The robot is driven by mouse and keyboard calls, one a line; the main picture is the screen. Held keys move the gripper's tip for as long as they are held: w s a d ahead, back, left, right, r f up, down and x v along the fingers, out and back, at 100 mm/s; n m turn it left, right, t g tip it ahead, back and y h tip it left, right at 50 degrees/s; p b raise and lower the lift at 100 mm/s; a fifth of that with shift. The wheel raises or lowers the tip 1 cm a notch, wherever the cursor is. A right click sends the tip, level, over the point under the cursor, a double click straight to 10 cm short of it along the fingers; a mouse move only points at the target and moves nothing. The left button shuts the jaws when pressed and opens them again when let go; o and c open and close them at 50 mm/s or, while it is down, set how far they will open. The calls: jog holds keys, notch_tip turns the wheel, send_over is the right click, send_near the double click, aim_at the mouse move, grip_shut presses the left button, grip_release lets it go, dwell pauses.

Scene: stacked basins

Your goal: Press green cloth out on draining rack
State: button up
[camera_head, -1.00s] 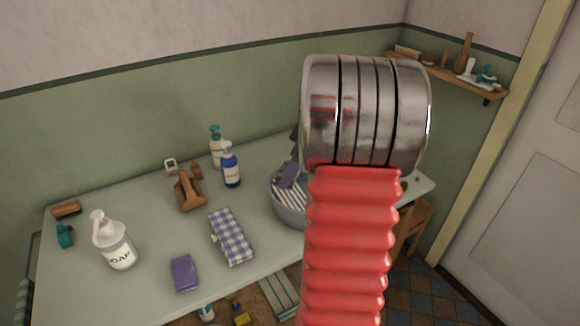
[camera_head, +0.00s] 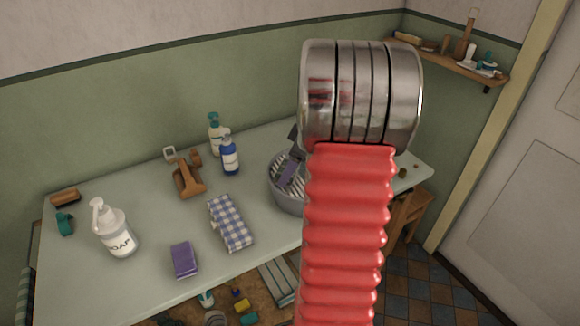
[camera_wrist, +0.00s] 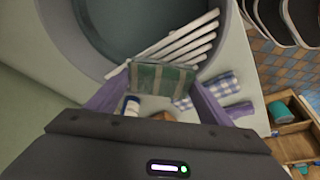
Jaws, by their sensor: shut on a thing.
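The green cloth (camera_wrist: 160,80), with paler stripes, is between the purple fingers of my gripper (camera_wrist: 162,74) in the wrist view. My gripper is shut on it. The cloth lies at the ends of the white slats of the draining rack (camera_wrist: 186,44), overlapping them; I cannot tell whether it presses on them. The rack spans part of the grey basin (camera_wrist: 72,45). In the head view, the basin (camera_head: 290,200) stands on the table, partly hidden behind my red arm. My gripper's purple finger (camera_head: 291,172) shows over the rack. The cloth is hidden there.
A blue-checked cloth (camera_head: 230,222) and a purple sponge (camera_head: 184,260) lie left of the basin. A blue bottle (camera_head: 230,157), a pale bottle (camera_head: 215,135), a wooden holder (camera_head: 187,180) and a soap bottle (camera_head: 115,232) stand on the table (camera_head: 155,235). A wall shelf (camera_head: 450,66) is at right.

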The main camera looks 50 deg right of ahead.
jog(key=shift+f, duration=0.1)
dwell(0.4)
jog(key=o, duration=1.1)
jog(key=v, duration=1.3)
jog(key=shift+r, duration=0.3)
jog(key=shift+s, duration=0.1)
